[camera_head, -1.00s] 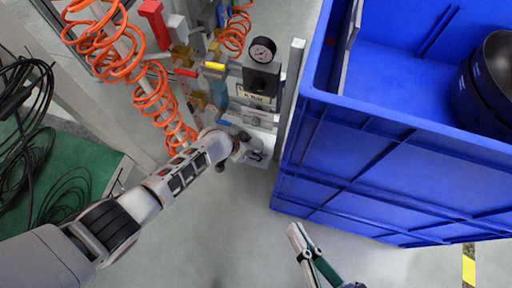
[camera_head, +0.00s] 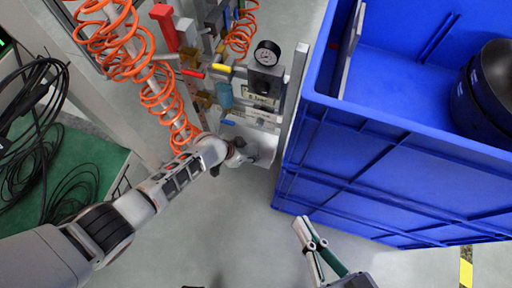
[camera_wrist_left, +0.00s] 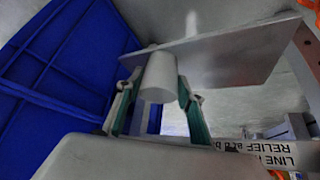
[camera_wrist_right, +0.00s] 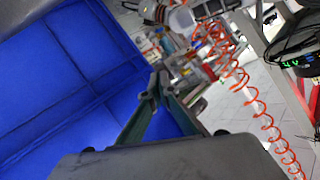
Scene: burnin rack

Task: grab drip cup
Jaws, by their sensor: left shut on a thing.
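The drip cup (camera_wrist_left: 158,78) is a small pale grey cylinder in the left wrist view. My left gripper (camera_wrist_left: 157,92) is shut on it, with one green-padded finger on each side. The cup is just under or against a flat grey plate (camera_wrist_left: 235,52); I cannot tell whether they touch. In the head view my left gripper (camera_head: 238,152) is at the lower end of the gauge assembly, and the cup is hard to make out there. My right gripper (camera_head: 312,240) is beside the blue crate, empty; its fingertips meet in the right wrist view (camera_wrist_right: 157,85).
The large blue crate (camera_head: 375,170) fills the right side, with black round containers (camera_head: 490,85) inside. A pressure gauge (camera_head: 267,53), valves with red and yellow handles, and orange coiled hoses (camera_head: 105,40) are above my left gripper. The floor below is clear.

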